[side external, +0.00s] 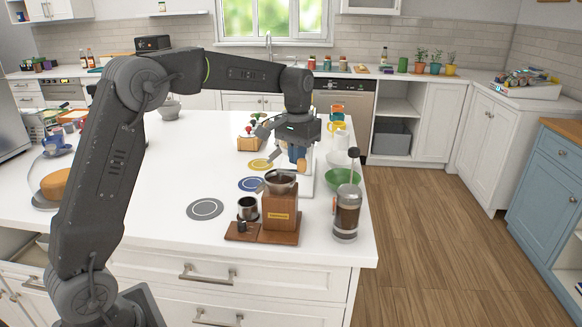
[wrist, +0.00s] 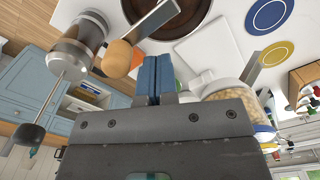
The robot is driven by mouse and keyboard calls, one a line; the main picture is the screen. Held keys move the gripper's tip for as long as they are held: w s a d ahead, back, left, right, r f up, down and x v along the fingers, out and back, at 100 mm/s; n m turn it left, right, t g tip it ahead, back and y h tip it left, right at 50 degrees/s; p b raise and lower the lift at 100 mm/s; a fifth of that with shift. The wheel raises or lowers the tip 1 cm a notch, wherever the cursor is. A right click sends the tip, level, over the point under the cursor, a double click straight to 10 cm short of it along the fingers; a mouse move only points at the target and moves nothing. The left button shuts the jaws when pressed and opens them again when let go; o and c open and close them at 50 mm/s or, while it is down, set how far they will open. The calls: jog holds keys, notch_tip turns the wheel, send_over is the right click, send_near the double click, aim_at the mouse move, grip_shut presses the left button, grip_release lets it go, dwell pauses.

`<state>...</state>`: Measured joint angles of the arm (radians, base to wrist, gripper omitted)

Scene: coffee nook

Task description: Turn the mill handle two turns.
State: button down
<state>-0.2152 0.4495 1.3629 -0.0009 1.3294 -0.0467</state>
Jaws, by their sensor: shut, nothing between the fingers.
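The coffee mill (side external: 281,212) is a brown wooden box with a metal hopper on top, standing on a wooden base near the counter's right end. Its metal crank arm (wrist: 150,20) reaches across the hopper (wrist: 187,18) to a round wooden knob (wrist: 117,58). The knob (side external: 301,166) also shows in the side view, just under my fingers. My gripper (side external: 297,155) is above and behind the mill, pointing down. In the wrist view its blue fingertips (wrist: 153,72) are shut with nothing between them, right beside the knob. I cannot tell whether they touch it.
A French press (side external: 346,212) stands close to the right of the mill; it also shows in the wrist view (wrist: 80,40). A metal cup (side external: 248,208) sits on the mill's base. A green bowl (side external: 340,180) is behind the press. Coloured plates lie to the left.

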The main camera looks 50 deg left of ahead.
notch_tip(320, 180, up, 7)
dwell(0.8)
jog(key=s+d+r+m+t, duration=0.1)
jog(key=s+d+t, duration=0.15)
jog(key=s, duration=0.45)
jog(key=s+d+r+m+t, duration=0.1)
jog(key=s+d, duration=0.3)
jog(key=s, duration=0.3)
jog(key=s+d+f+t, duration=0.1)
jog(key=s+d+f, duration=0.1)
jog(key=s, duration=0.5)
jog(key=s+d+f+m+t, duration=0.1)
jog(key=s+d+f, duration=0.1)
jog(key=s+f, duration=0.3)
jog(key=shift+s+f, duration=0.15)
jog(key=shift+s, duration=0.75)
